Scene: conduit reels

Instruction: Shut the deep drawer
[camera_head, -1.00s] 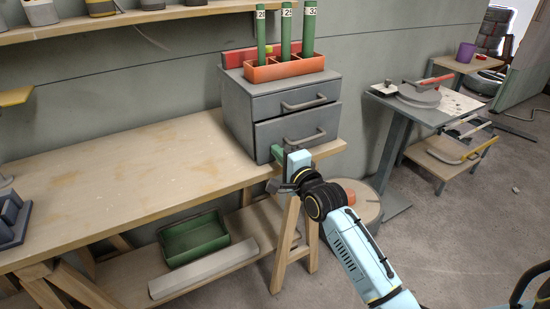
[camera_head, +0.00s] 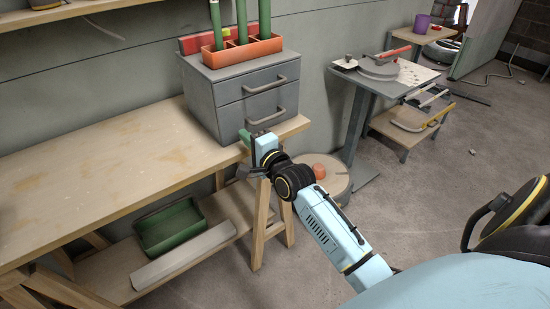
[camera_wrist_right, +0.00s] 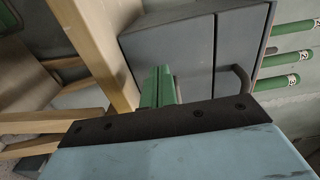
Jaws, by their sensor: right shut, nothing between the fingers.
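The grey drawer unit (camera_head: 198,100) stands on the far right end of the workbench, with two drawers. The deep drawer (camera_head: 232,118) is the lower one, with a bar handle (camera_head: 268,118). Its front looks about level with the upper drawer (camera_head: 240,86); I cannot tell whether a small gap remains. My right gripper (camera_head: 246,138) is shut and empty, low in front of the deep drawer's front. In the right wrist view its green fingers (camera_wrist_right: 158,88) overlap the deep drawer's front (camera_wrist_right: 195,60); contact is unclear. My left gripper is not in view.
An orange holder (camera_head: 243,54) with green tubes sits on the unit. The wooden workbench (camera_head: 110,160) is bare to the left. Below are a green bin (camera_head: 170,228) and a trestle leg (camera_head: 263,225). A grey stand (camera_head: 360,125) is to the right.

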